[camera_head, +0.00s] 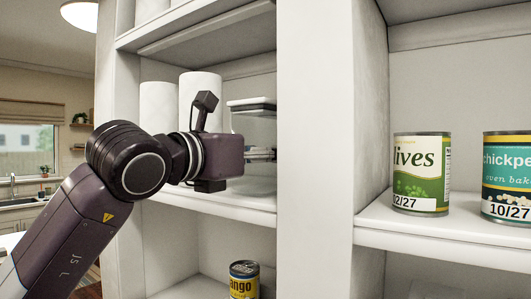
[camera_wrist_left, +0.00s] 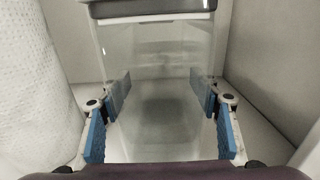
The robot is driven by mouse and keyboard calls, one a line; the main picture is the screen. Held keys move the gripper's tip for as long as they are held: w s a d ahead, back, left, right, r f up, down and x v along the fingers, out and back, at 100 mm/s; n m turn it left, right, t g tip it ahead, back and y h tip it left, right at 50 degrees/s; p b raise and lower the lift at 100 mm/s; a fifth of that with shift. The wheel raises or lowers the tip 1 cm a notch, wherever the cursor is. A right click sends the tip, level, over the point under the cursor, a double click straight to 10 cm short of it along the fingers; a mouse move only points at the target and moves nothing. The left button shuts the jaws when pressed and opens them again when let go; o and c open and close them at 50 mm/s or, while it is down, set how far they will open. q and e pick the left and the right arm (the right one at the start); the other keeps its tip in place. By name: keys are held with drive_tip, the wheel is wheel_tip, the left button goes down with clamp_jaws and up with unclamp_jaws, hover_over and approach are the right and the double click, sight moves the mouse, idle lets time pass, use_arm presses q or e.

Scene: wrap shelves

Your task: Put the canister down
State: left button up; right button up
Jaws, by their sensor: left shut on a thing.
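The canister is a clear box with a grey and white lid. In the head view its lid (camera_head: 252,104) shows inside the middle bay of the left shelf unit, just beyond my left gripper (camera_head: 238,160). In the left wrist view the clear canister (camera_wrist_left: 158,60) stands upright between the blue finger pads of my left gripper (camera_wrist_left: 160,112), which is shut on its sides. The canister's base is hidden in the head view, so I cannot tell whether it touches the shelf board (camera_head: 235,207). My right gripper is in neither view.
White paper rolls (camera_head: 200,100) stand left of the canister; one is close in the wrist view (camera_wrist_left: 35,90). A wall is close on the right. A mango can (camera_head: 244,280) is on the shelf below. An olives can (camera_head: 421,173) and chickpea can (camera_head: 507,176) stand in the right bay.

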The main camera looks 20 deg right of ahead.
use_arm(q)
drive_tip(key=o, duration=1)
drive_tip(key=shift+o, duration=1.7)
drive_tip(key=shift+a, duration=0.15)
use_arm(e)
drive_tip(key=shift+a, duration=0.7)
use_arm(q)
drive_tip(key=shift+s, duration=0.1)
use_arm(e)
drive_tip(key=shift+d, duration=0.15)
